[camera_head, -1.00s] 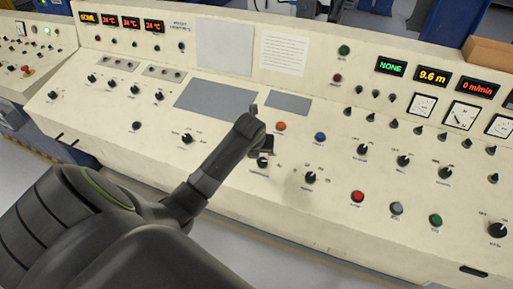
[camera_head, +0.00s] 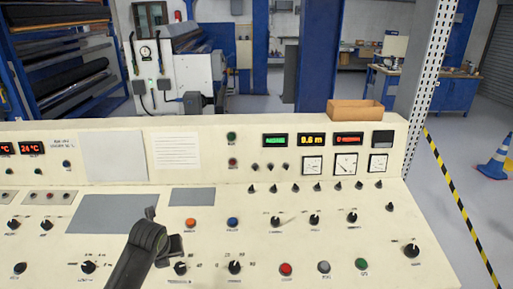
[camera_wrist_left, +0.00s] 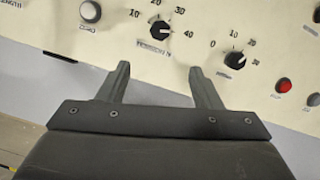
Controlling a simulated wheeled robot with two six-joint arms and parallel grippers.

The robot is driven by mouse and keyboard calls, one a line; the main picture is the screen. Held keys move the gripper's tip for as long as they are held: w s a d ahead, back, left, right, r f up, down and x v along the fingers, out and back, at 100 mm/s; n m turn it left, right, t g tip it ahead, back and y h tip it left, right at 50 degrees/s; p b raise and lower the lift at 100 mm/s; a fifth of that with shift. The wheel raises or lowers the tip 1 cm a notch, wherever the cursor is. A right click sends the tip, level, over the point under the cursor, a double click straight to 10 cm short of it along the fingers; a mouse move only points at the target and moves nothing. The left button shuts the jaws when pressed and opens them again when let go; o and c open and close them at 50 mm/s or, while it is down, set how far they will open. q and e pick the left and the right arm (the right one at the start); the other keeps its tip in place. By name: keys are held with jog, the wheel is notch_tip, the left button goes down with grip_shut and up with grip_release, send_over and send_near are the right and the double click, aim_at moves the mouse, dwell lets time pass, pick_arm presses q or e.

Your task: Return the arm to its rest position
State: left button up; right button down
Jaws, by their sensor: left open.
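My left gripper (camera_head: 163,232) comes in from the bottom left in the head view, in front of the lower part of the cream control console (camera_head: 120,240). In the left wrist view the left gripper (camera_wrist_left: 160,85) has its two fingers apart with nothing between them. A black knob (camera_wrist_left: 160,29) with a 10 to 40 scale lies beyond the fingertips, and another knob (camera_wrist_left: 235,60) is to the right. I cannot tell how far the fingertips are from the panel. My right gripper is not in view.
The console's sloped face carries a red button (camera_head: 286,269), a green button (camera_head: 361,264) and several knobs. A brown box (camera_head: 355,110) sits on its top edge. Behind are a white machine (camera_head: 185,75) and a blue rack. A traffic cone (camera_head: 497,158) stands on the floor at right.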

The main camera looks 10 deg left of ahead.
pick_arm(q)
jog(key=s+d+f+n+g, duration=0.1)
jog(key=s+d+f+n, duration=0.1)
jog(key=s+n, duration=1.3)
jog(key=s+d+f+n, duration=0.2)
jog(key=s+d+n, duration=0.1)
jog(key=s+n, duration=1.2)
notch_tip(320, 180, down, 33)
jog(key=s+a+n+g+b, duration=0.1)
jog(key=a+b, duration=0.1)
jog(key=b, duration=0.5)
jog(key=s+f+b, duration=0.2)
jog(key=s+f, duration=0.5)
jog(key=f, duration=0.2)
jog(key=s+d+f+g+b, duration=0.1)
jog(key=s+f+b, duration=0.2)
jog(key=s+f, duration=0.4)
notch_tip(320, 180, down, 4)
jog(key=shift+s+d+r+g+h, duration=0.25)
jog(key=shift+s+g+h, duration=0.05)
jog(key=shift+h, duration=0.1)
